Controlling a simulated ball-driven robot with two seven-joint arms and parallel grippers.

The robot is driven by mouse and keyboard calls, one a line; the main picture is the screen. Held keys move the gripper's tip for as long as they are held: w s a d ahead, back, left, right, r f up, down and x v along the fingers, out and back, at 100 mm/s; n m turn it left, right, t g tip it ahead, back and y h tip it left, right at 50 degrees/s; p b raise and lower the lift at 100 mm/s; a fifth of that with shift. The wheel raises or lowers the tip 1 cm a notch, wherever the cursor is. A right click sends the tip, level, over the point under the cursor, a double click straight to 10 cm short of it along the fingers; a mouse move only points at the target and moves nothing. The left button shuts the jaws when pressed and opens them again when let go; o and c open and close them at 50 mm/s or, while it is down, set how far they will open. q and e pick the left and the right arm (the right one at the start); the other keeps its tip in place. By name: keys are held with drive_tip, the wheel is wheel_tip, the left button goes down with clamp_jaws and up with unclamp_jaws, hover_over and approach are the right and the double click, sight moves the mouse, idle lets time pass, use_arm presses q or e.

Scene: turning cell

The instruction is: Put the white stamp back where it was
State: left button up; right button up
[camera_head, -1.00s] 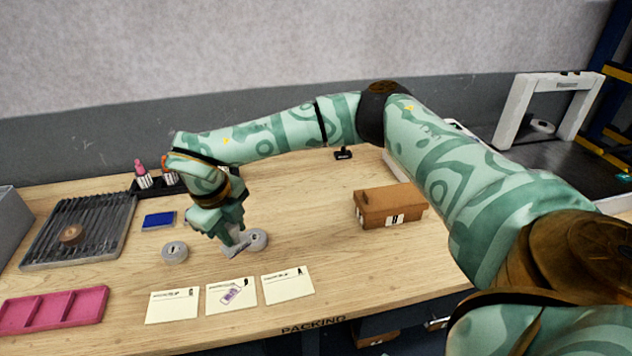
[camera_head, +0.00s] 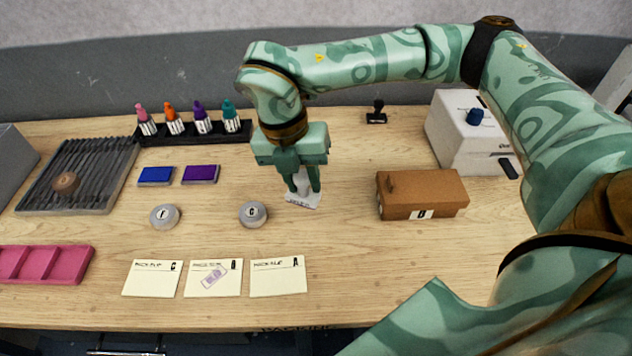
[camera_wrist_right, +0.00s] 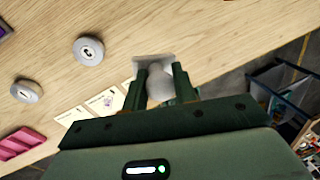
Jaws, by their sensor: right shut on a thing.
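My right gripper (camera_head: 302,188) is shut on the white stamp (camera_head: 303,202), which is upright with its pale base below the fingers. In the head view the stamp is to the right of the grey round tin marked C (camera_head: 253,214) and left of the brown box. I cannot tell whether its base touches the table. The right wrist view also shows the stamp (camera_wrist_right: 156,64) between the fingers. A black stamp (camera_head: 376,113) stands at the back of the table. My left gripper is not in view.
A brown box (camera_head: 425,196) stands right of the gripper. Blue (camera_head: 156,176) and purple (camera_head: 201,174) pads, another round tin (camera_head: 164,217) and a rack of bottles (camera_head: 193,132) lie left. Three cards (camera_head: 278,288) lie in front. Table between stamp and cards is clear.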

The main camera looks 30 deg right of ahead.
drive_tip(key=w+d+f+b, duration=0.1)
drive_tip(key=w+d+f, duration=0.2)
drive_tip(key=f, duration=0.1)
drive_tip(key=w+d+f+b, duration=0.1)
drive_tip(key=w+d+f, duration=0.3)
drive_tip(key=f, duration=0.2)
drive_tip(key=f+b, duration=0.1)
drive_tip(key=shift+w+d+f, duration=0.2)
drive_tip(key=shift+d+f, duration=0.05)
drive_tip(key=shift+f, duration=0.1)
drive_tip(key=shift+r, duration=0.1)
drive_tip(key=o, duration=0.8)
